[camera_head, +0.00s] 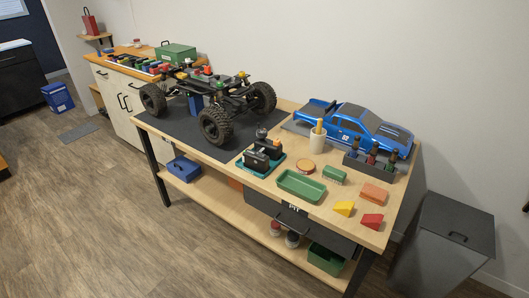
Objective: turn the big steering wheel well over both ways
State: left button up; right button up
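The RC crawler chassis (215,84) stands raised on the dark mat (190,125) on the workbench, with a blue support (196,102) under it. Its big black knobbly wheels show at the left (153,99), the near side (215,126) and the right (263,97). I cannot make out a separate steering wheel, and cannot tell which of these wheels steer. Neither of my grippers is in view, and nothing touches the crawler.
A blue truck body (353,126) lies at the bench's back right. Nearer are a teal tray with black items (262,156), a green tray (301,186), a cup (317,139), a bottle rack (370,165) and coloured blocks (372,221). The floor before the bench is clear.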

aim_at(262, 133)
jog(key=u, duration=1.2)
jog(key=i, duration=1.6)
jog(key=z, duration=1)
jog(key=i, duration=0.55)
jog(key=z, duration=0.45)
